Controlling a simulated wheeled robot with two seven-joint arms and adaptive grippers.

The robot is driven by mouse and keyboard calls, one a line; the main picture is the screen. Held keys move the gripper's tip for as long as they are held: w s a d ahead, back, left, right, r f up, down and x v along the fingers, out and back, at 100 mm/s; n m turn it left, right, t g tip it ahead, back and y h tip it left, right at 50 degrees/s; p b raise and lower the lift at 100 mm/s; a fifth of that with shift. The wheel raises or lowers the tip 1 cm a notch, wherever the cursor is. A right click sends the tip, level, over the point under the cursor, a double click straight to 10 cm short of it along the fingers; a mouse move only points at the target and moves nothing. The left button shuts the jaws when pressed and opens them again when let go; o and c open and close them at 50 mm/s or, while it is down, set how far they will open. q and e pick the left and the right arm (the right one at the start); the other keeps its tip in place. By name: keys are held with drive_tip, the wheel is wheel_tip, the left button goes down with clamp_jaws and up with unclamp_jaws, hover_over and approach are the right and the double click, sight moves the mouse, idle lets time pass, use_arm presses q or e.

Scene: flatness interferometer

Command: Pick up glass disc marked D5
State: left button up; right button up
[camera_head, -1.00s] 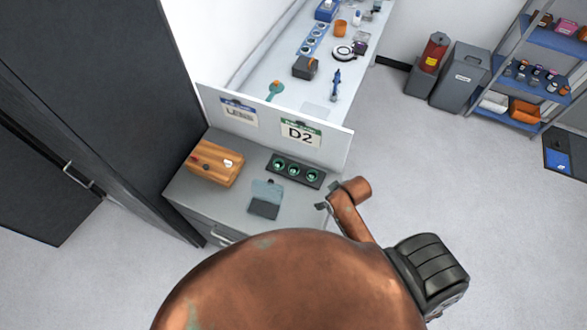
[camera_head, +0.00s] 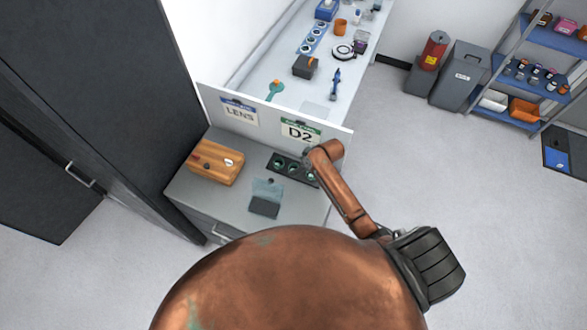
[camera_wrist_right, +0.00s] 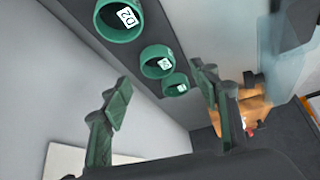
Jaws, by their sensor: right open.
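A dark rack (camera_head: 281,172) on the grey cabinet holds three green-rimmed round pieces in a row. In the right wrist view they are a near piece (camera_wrist_right: 108,31) with a label that seems to read D2, a middle piece (camera_wrist_right: 152,71) and a far piece (camera_wrist_right: 171,88). The labels of the middle and far pieces are too small to read surely, so I cannot tell which is D5. My right gripper (camera_head: 308,160) is over the right end of the rack, partly hiding it. In the wrist view its fingers (camera_wrist_right: 160,80) are apart and empty, below the pieces in the picture. My left gripper is not in view.
A wooden box (camera_head: 214,163) is left of the rack. A dark case (camera_head: 264,207) with a translucent bluish flap lies in front. A white panel with LENS and D2 signs (camera_head: 300,132) stands behind. A white bench (camera_head: 290,98) with several items lies beyond.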

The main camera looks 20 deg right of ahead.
sight(294, 168)
drive_tip(key=shift+p+x, duration=0.45)
drive_tip(key=shift+x, duration=1.6)
drive_tip(key=shift+d, duration=0.1)
drive_tip(key=shift+s, duration=0.1)
drive_tip(key=shift+c, duration=0.4)
drive_tip(key=c, duration=1.2)
